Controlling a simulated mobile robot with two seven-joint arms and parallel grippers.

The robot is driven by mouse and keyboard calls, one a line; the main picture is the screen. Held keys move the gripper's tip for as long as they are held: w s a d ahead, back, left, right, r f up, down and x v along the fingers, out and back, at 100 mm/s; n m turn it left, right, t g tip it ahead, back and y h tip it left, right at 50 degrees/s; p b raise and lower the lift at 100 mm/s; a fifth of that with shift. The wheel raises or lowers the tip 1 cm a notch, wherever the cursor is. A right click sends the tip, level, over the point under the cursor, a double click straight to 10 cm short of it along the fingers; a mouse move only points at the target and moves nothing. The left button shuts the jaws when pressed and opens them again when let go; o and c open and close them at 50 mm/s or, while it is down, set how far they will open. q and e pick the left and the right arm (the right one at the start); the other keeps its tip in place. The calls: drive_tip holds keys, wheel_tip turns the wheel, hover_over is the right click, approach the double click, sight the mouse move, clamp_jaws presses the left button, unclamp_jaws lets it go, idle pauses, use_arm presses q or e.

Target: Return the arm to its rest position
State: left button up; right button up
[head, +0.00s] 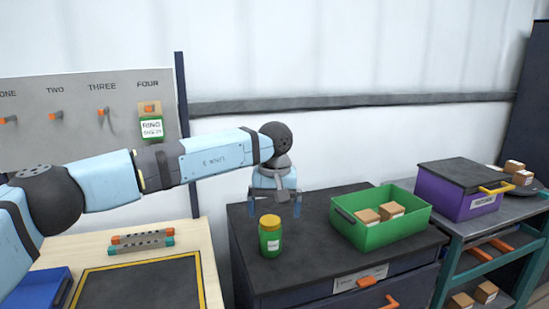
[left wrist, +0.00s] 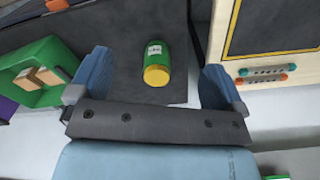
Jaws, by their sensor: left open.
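My left arm reaches in from the left across the head view. Its gripper (head: 276,207) hangs over the dark cabinet top (head: 310,220), just above and behind a green jar with a yellow lid (head: 270,236). The gripper is open and empty. In the left wrist view the jar (left wrist: 157,65) shows between the two spread blue fingers (left wrist: 150,85), apart from both. The jar stands upright on the cabinet top. My right gripper is in neither view.
A green bin (head: 385,228) with small cardboard boxes stands right of the jar. A purple box (head: 462,190) sits on a cart farther right. A hook board (head: 80,115) with a tagged item on FOUR stands behind my arm. A wooden table (head: 110,270) is at left.

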use_arm(q)
drive_tip(key=s+d+f+n+g+h, duration=0.3)
drive_tip(key=s+d+f+n+h, duration=0.2)
drive_tip(key=s+d+n+h, duration=0.3)
drive_tip(key=s+d+f+n+g+h, duration=0.3)
drive_tip(key=s+d+f+n+h, duration=0.25)
drive_tip(key=s+d+h, duration=0.45)
drive_tip(key=s+a+f+m+t+y, duration=0.1)
drive_tip(key=a+f+m+t+y, duration=0.35)
drive_tip(key=a+m+t, duration=0.9)
drive_tip(key=a+f+m+t+y, duration=0.2)
drive_tip(key=a+f+m+t, duration=0.6)
drive_tip(key=m, duration=1)
drive_tip(key=s+a+f+n+g+y, duration=0.5)
drive_tip(key=s+a+f+n+y, duration=0.3)
drive_tip(key=s+a+f+n, duration=0.85)
wheel_tip(320, 180, up, 13)
drive_tip(key=s+p, duration=0.1)
drive_tip(key=p, duration=1.3)
drive_tip(key=shift+s+d+m+p, duration=0.15)
drive_tip(key=shift+s+m+p, duration=0.2)
drive_tip(key=shift+s+m, duration=0.1)
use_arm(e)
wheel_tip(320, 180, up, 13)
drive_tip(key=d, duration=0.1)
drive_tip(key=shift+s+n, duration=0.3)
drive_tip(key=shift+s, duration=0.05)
